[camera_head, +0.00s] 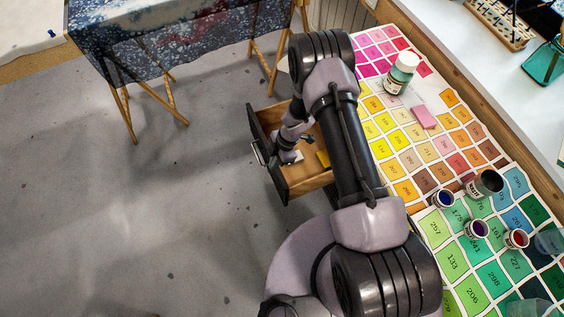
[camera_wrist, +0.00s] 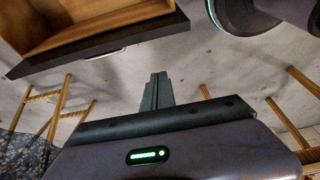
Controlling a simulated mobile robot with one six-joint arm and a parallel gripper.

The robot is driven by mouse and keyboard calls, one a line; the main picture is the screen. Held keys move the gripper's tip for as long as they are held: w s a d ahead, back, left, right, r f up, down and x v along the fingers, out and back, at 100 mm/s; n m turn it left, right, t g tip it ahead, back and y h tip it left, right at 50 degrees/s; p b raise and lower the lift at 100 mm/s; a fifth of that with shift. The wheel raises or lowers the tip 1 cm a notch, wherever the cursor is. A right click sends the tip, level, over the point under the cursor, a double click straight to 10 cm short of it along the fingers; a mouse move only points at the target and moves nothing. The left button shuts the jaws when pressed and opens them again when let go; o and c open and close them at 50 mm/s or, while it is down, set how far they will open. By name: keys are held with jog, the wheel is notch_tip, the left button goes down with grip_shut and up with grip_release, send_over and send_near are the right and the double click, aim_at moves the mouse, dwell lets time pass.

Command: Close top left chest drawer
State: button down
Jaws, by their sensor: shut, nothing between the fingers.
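The chest drawer (camera_head: 291,192) stands pulled out from the chest, below the edge of the swatch-covered top. It has a dark front with a metal handle (camera_head: 257,152) and a light wood inside. My arm crosses above it and hides part of it. In the wrist view the drawer's dark front (camera_wrist: 110,40) and wooden inside show at the upper left. My gripper (camera_wrist: 157,77) is shut and empty, with its fingertips beside the drawer front and apart from it in the picture. In the head view my wrist parts cover the drawer's middle, and the fingertips cannot be made out.
A worktop with colour swatches (camera_head: 400,160) lies right of my arm, bearing a white-capped bottle (camera_head: 401,75), a pink block (camera_head: 423,117) and several small jars. A cloth-covered trestle table (camera_head: 170,35) stands at the back. The grey floor (camera_head: 130,210) left of the drawer is clear.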

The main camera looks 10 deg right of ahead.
aim_at(276, 173)
jog(key=b+x, duration=0.4)
jog(key=x, duration=0.6)
jog(key=d, duration=0.1)
jog(key=w+d, duration=0.1)
jog(key=d, duration=0.1)
jog(key=shift+d+b, duration=0.3)
jog(key=shift+d, duration=0.05)
